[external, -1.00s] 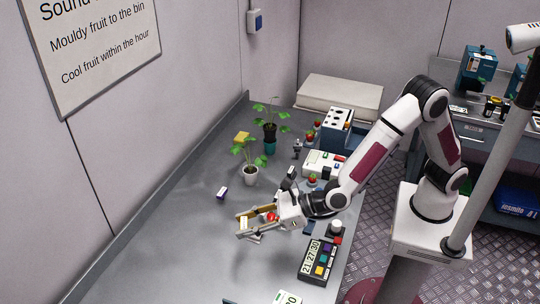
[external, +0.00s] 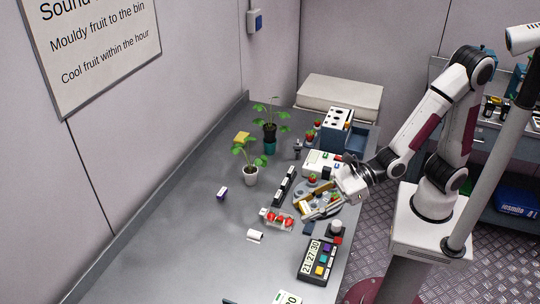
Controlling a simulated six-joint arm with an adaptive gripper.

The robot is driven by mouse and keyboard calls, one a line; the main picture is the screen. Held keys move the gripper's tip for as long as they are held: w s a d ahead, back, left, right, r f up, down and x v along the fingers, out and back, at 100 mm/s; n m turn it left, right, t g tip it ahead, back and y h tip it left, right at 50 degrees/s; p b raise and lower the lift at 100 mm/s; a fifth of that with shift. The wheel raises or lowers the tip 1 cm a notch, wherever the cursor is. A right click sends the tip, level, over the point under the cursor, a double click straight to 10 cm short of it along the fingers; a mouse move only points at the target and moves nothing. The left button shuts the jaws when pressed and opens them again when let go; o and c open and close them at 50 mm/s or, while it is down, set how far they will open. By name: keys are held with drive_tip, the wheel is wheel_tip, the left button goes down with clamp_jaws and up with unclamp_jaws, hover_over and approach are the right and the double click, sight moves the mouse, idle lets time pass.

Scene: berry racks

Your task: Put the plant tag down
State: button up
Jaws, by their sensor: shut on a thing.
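My gripper (external: 306,208) is low over a round grey dish (external: 337,211) near the table's right edge. Its jaws are shut on the plant tag, a small pale piece between the fingertips. The tag is mostly hidden and too small to make out clearly. I cannot tell whether it touches the dish.
A clear punnet of red berries (external: 277,219) and a black rack (external: 284,187) stand just left of the gripper. A white piece (external: 255,236) lies on the table.

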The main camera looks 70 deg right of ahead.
drive_tip(key=s+d+r, duration=0.2)
drive_tip(key=s+r, duration=0.1)
drive_tip(key=r, duration=0.3)
drive_tip(key=shift+d, duration=0.4)
drive_tip(key=shift+y, duration=0.3)
drive_tip(key=w+d+f+m+t+h, duration=0.1)
drive_tip(key=w+d+f+m+h, duration=0.2)
drive_tip(key=w, duration=0.5)
drive_tip(key=w+d+f+m+t+h, duration=0.1)
drive_tip(key=w+d+f+h, duration=0.1)
drive_tip(key=w+d+f, duration=0.45)
drive_tip(key=w+d+f+m+t+h, duration=0.1)
drive_tip(key=w+d+m+h, duration=0.15)
drive_tip(key=w, duration=0.75)
drive_tip(key=w+d+f+m+g+h, duration=0.1)
drive_tip(key=w+d+m+h, duration=0.4)
drive_tip(key=w+d, duration=1.5)
drive_tip(key=shift+f+h, duration=0.2)
drive_tip(key=shift+h, duration=0.55)
